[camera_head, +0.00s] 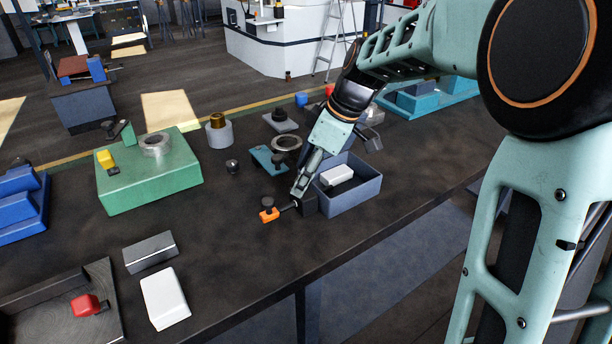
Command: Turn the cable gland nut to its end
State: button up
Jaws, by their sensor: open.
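My gripper (300,188) is open and points down at the front middle of the dark bench. Its tips are close above a small black block (308,206) that stands against the left side of a grey-blue bin. A short dark rod runs left from this block towards an orange piece (268,216) with a round black knob (268,202) on top. I cannot tell for sure which part is the cable gland nut; the black block and knob are small. The fingers hide part of the block, and I cannot tell whether they touch it.
The grey-blue bin (352,208) holds a white block (337,175). A teal plate (268,160) with a ring lies behind the gripper. A green box (150,185) and a grey cylinder with a brass top (218,132) stand left.

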jog(key=c, duration=1.1)
jog(key=shift+c, duration=0.2)
